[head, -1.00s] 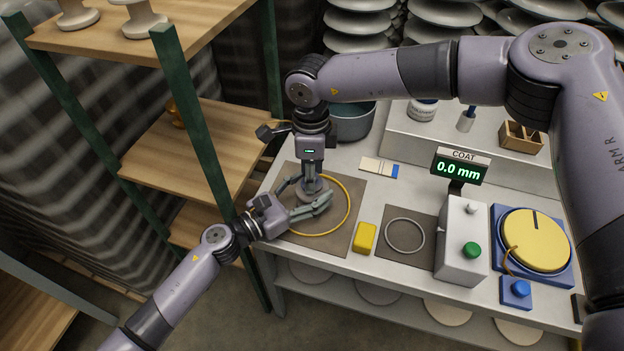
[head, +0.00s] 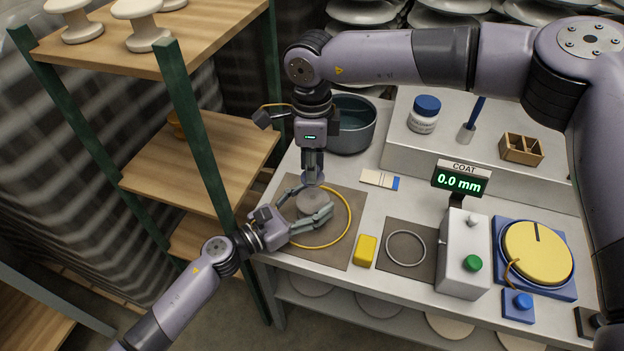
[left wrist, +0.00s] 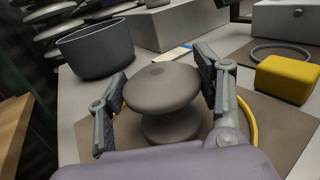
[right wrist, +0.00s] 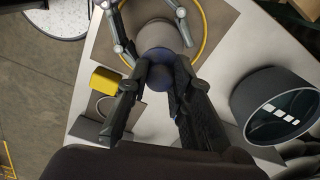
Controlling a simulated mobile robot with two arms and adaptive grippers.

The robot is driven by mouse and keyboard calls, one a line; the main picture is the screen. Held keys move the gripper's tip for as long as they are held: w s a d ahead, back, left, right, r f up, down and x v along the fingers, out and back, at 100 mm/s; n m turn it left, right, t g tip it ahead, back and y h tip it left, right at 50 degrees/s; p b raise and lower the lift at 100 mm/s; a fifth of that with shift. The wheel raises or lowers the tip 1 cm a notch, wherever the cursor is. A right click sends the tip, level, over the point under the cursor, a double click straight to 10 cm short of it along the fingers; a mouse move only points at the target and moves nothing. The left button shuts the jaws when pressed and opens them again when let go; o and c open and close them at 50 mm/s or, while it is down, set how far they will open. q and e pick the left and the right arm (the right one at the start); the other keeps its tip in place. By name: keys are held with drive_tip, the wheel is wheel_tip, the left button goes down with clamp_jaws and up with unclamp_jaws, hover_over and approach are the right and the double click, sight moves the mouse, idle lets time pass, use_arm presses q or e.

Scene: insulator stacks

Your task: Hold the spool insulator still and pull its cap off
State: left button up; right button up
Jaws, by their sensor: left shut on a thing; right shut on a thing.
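The spool insulator (head: 312,203) is grey and stands upright on a brown mat (head: 345,252), inside a yellow ring (head: 349,222). My left gripper (head: 306,212) is shut around the spool from the side; its fingers flank the spool (left wrist: 163,88) in the left wrist view. The spool's top is bare there, with a small dark spot in its middle. My right gripper (head: 313,172) points down above the spool and is shut on the blue-grey cap (head: 313,179). The cap (right wrist: 158,74) shows between its fingertips in the right wrist view, clear of the spool.
A yellow block (head: 366,249) and a second mat with a grey ring (head: 405,248) lie to the right. The coat meter (head: 462,254) and a yellow turntable (head: 537,249) stand further right. A dark pot (head: 352,124) is behind; a wooden shelf (head: 195,163) is at left.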

wheel_tip(320, 180, up, 4)
drive_tip(key=shift+r, duration=0.1)
use_arm(q)
drive_tip(key=o, duration=1.6)
drive_tip(key=shift+a, duration=0.1)
drive_tip(key=v, duration=1.2)
drive_tip(key=shift+s, duration=0.1)
